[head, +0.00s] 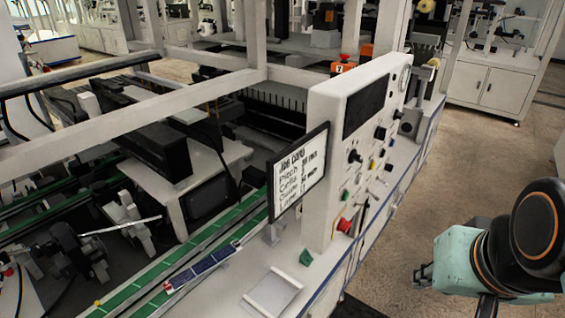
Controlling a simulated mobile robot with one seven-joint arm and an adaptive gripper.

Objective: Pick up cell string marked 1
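A dark blue cell string (203,268) lies at an angle along the green conveyor strip (125,292) at the lower left of the head view. It has several square cells and a small red and white end piece at its lower left. I cannot read a number on it. Part of my arm, teal and black, shows at the right edge over the floor, well apart from the string. My gripper itself does not show in this view.
A white control panel (340,130) with knobs and buttons stands right of the conveyor. A job card screen (299,172) stands in front of it. White gantry beams cross above the machine. Floor is clear at right.

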